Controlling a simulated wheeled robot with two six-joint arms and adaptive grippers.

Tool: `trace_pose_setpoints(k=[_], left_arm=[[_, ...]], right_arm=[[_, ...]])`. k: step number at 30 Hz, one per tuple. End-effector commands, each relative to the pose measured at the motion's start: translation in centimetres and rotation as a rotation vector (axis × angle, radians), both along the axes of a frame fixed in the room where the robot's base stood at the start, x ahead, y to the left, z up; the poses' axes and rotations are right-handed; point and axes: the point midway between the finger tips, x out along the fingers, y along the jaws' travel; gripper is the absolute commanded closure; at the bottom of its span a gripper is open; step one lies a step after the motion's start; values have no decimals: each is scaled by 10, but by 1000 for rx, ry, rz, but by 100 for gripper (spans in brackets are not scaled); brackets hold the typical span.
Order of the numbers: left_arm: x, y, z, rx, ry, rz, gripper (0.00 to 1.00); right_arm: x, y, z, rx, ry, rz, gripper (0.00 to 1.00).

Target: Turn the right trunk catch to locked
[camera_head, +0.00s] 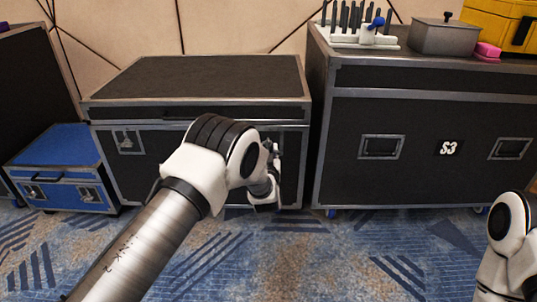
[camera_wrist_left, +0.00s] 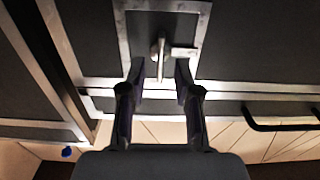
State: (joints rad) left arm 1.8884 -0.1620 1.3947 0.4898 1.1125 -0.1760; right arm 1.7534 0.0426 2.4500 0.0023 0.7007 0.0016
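The black trunk (camera_head: 200,80) with metal edges stands closed in the middle of the head view. Its left catch (camera_head: 127,141) shows on the front. The right catch is mostly hidden behind my left gripper (camera_head: 271,170) in the head view. In the left wrist view the right catch (camera_wrist_left: 161,50) shows as a small metal lever in a framed recess, with a short bar beside it. My left gripper (camera_wrist_left: 160,72) is open, with a fingertip on either side of the lever's line. I cannot tell whether they touch it. My right gripper is outside the views.
A blue case (camera_head: 62,160) stands left of the trunk. A taller black case (camera_head: 420,130) stands close on its right, with a grey box (camera_head: 445,36) and a white rack (camera_head: 355,38) on top. The carpet (camera_head: 310,260) in front is clear. Part of my right arm shows at lower right.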

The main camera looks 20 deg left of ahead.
Motion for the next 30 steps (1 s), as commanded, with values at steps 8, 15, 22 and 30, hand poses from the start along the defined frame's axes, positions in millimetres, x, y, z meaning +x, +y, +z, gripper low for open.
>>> trace_pose_setpoints(k=[8,15,22,30], left_arm=[[20,6,-1,0,3,-2,68],[20,5,-1,0,3,-2,100],[20,6,0,1,1,-2,100],[21,6,2,31,9,-2,100]], right_arm=[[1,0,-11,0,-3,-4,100],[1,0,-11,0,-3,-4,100],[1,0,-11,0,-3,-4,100],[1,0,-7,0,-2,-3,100]])
